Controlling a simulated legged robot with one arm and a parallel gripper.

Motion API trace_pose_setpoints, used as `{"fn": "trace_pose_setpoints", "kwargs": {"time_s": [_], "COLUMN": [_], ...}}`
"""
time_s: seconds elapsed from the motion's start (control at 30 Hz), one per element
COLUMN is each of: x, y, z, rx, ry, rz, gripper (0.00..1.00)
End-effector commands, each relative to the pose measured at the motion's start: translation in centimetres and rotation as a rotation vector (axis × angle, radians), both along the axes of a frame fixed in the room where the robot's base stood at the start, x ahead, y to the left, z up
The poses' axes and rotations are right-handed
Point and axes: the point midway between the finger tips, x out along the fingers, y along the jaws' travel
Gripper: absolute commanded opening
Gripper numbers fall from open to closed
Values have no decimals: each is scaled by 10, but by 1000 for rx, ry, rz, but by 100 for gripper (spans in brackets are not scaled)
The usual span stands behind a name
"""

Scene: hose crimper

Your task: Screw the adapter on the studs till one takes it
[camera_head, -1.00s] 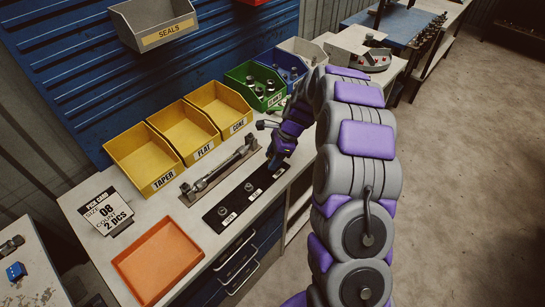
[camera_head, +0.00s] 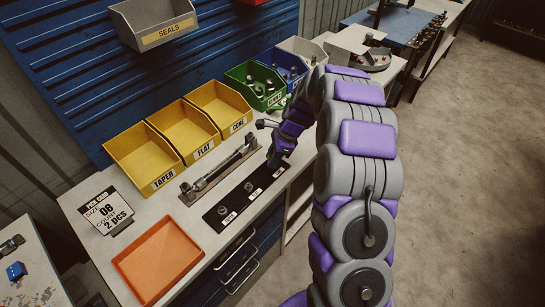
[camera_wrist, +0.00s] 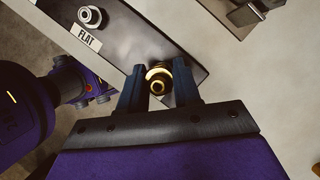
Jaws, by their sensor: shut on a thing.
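My gripper (camera_wrist: 159,90) is shut on the brass adapter (camera_wrist: 157,85), a small ring-shaped fitting between its two dark blue fingertips in the wrist view. The adapter is over the end part of the black stud plate (camera_wrist: 130,42); whether it is threaded on a stud there cannot be told. A bare metal stud (camera_wrist: 91,17) stands beside the FLAT label (camera_wrist: 86,38). In the head view my gripper (camera_head: 275,162) is at the far end of the stud plate (camera_head: 236,203). The middle stud (camera_head: 248,187) and near stud (camera_head: 222,210) are bare. The far stud is hidden.
A hose assembly (camera_head: 222,172) lies on a rack behind the plate. Yellow bins TAPER (camera_head: 143,160), FLAT (camera_head: 184,133) and CONE (camera_head: 220,108) stand at the back. An orange tray (camera_head: 158,260) and a job card (camera_head: 106,211) are at the left.

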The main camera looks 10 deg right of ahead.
Motion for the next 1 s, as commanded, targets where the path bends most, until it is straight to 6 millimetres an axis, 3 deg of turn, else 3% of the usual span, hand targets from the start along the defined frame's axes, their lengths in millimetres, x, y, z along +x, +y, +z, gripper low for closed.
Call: {"fn": "trace_pose_setpoints", "kwargs": {"time_s": [0.23, 1.0], "x": [5, 1], "y": [0, 0], "z": [0, 30], "rx": [-3, 1], "ry": [-5, -3], "rz": [403, 379], "gripper": [0, 0]}}
